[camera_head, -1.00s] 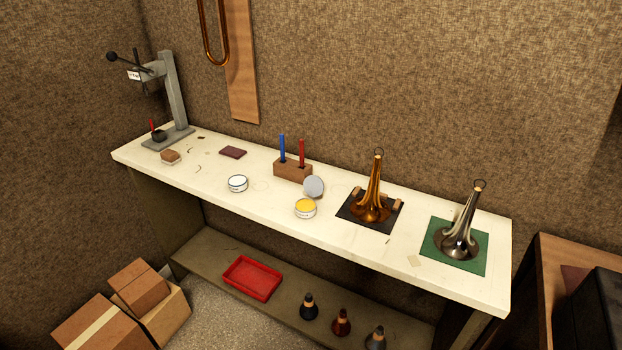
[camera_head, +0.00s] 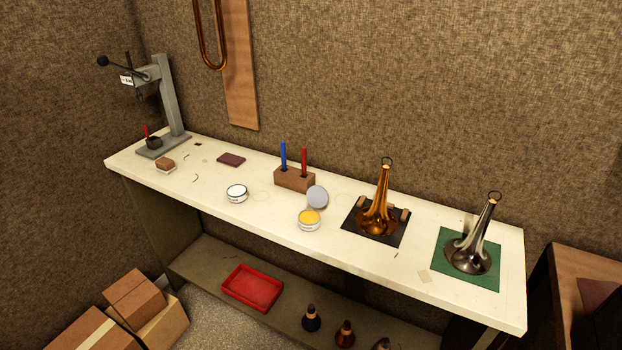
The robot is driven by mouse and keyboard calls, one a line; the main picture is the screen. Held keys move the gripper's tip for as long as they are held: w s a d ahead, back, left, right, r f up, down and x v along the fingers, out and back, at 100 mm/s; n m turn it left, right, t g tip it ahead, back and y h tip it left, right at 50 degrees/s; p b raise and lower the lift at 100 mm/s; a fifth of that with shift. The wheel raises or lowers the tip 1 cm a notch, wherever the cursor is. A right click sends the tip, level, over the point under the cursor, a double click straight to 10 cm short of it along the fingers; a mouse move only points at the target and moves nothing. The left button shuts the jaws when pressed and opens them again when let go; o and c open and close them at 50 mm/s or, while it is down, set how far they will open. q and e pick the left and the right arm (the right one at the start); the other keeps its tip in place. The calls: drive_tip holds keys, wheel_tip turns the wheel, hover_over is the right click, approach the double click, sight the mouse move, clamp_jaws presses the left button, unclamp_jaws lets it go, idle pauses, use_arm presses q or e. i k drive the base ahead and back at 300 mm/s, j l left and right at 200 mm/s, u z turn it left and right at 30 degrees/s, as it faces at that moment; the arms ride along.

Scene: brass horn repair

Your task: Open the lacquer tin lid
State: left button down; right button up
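Two small round tins stand on the white workbench (camera_head: 250,224). The tin on the left (camera_head: 237,194) has a white top and looks closed. The tin on the right (camera_head: 309,221) is open and shows a yellow content. Its grey round lid (camera_head: 317,197) is tilted up at the tin's back edge; I cannot tell whether it is hinged there. No label is readable, so I cannot tell which tin holds lacquer. Neither of my grippers is in view.
Behind the tins is a wooden block (camera_head: 294,180) with blue and red sticks. Right are a brass horn (camera_head: 377,207) on a dark mat and a silver horn (camera_head: 473,245) on a green mat. A grey press (camera_head: 171,100) stands far left. The bench front is mostly clear.

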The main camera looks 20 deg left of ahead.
sight(317, 196)
drive_tip(key=i+j, duration=0.3)
drive_tip(key=j, duration=0.15)
drive_tip(key=i+j, duration=0.3)
drive_tip(key=j, duration=0.15)
drive_tip(key=z, duration=0.05)
